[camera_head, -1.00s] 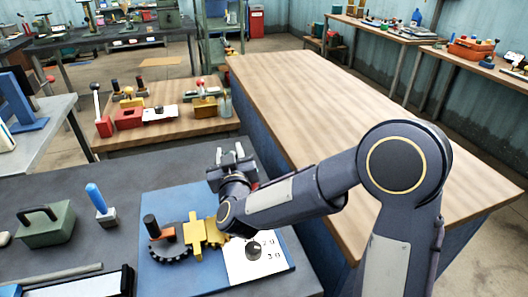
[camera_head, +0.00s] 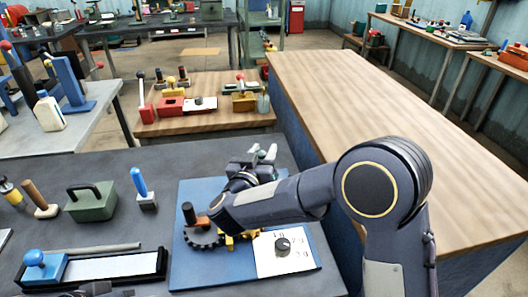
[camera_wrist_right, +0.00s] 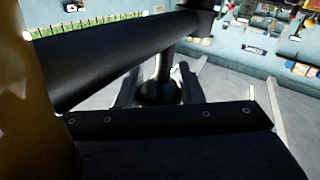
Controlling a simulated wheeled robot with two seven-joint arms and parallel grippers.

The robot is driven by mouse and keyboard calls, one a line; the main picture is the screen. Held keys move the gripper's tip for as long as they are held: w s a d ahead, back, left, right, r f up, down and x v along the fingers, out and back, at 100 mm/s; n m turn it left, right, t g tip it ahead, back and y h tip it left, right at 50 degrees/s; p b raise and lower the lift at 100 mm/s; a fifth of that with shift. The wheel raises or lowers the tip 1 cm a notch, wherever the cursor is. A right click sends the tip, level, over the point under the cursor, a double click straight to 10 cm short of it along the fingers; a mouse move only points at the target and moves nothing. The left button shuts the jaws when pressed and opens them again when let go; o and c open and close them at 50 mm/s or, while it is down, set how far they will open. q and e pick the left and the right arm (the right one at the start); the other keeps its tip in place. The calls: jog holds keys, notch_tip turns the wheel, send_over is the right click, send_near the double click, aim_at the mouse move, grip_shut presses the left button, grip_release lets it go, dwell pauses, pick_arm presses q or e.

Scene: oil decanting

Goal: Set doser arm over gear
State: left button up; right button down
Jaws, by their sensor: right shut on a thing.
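A blue board (camera_head: 192,275) lies on the dark bench, with a black gear (camera_head: 195,240) on its left part. An orange piece with a dark upright knob (camera_head: 189,211) sits just behind the gear. A yellow block (camera_head: 257,233) shows only in part beneath my right arm. My left gripper is out of view.
A white dial plate with a black knob (camera_head: 283,246) is on the board's right. Left of the board are a blue-handled tool (camera_head: 142,190), a green box (camera_head: 91,202) and a black tray (camera_head: 160,256). The wooden table (camera_head: 380,100) at right is clear.

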jog(key=c, duration=1)
grip_release()
jog(key=v, duration=0.8)
jog(key=shift+b, duration=0.4)
jog(key=shift+w, duration=0.1)
